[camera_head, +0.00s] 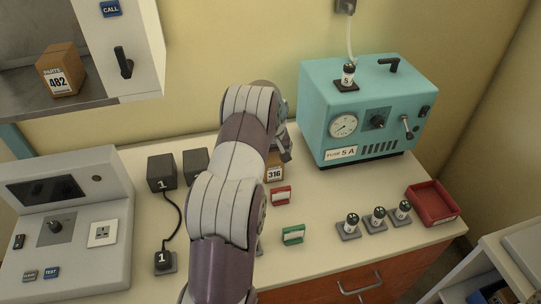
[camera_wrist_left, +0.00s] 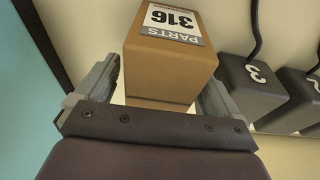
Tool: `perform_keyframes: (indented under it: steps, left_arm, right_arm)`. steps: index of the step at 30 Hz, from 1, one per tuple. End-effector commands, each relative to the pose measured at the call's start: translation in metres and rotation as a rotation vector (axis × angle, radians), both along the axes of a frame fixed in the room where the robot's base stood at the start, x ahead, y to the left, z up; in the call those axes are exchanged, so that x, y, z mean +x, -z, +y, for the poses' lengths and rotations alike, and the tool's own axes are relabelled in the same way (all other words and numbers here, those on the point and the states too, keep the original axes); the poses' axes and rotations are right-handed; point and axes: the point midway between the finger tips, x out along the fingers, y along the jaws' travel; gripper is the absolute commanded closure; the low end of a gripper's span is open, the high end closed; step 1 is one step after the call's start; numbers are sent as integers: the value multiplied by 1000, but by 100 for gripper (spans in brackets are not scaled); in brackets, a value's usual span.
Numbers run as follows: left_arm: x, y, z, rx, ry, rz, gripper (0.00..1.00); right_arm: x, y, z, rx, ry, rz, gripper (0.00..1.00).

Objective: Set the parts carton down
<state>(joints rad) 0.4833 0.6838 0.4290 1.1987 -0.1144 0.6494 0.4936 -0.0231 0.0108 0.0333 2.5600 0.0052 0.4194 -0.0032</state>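The parts carton is a brown box with a white 316 label, and it shows in the head view (camera_head: 274,173) behind my left arm, partly hidden. In the left wrist view the carton (camera_wrist_left: 160,75) lies between the two fingers of my left gripper (camera_wrist_left: 160,85). A narrow gap shows between the left finger and the carton, and the right finger is close against its other side. In the head view my left gripper (camera_head: 284,148) is at the carton, mostly hidden by my arm. I cannot tell whether the carton's base touches the counter. My right gripper is out of view.
Dark numbered blocks (camera_head: 161,171) stand left of my arm. A teal machine (camera_head: 315,125) stands behind right. A red block (camera_head: 281,195), a green block (camera_head: 293,235), several black-topped knobs (camera_head: 376,217) and a red tray (camera_head: 447,218) are nearby. Another carton (camera_head: 61,68), marked 482, sits upper left.

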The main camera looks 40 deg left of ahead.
Motion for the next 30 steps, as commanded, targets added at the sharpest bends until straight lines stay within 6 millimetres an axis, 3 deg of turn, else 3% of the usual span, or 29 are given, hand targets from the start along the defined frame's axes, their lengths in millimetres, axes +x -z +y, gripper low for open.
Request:
perform_keyframes:
  steps: [8, 18, 23, 26, 29, 30]
  left_arm:
    - [0, -12, -1, 2, 0, -3, 4]
    - [-12, -95, -14, 2, 0, -3, 4]
    - [-15, -116, -18, 0, 3, 0, 4]
    - [-20, -121, -40, -5, 64, 6, 4]
    - [-38, -118, -95, -15, 227, 21, 4]
    - [-51, -116, -122, -18, 313, 27, 4]
  right_arm:
    - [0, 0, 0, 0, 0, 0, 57]
    - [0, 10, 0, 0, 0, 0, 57]
    - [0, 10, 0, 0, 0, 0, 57]
    - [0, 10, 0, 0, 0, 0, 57]
    - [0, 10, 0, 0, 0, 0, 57]
    - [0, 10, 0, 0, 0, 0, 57]
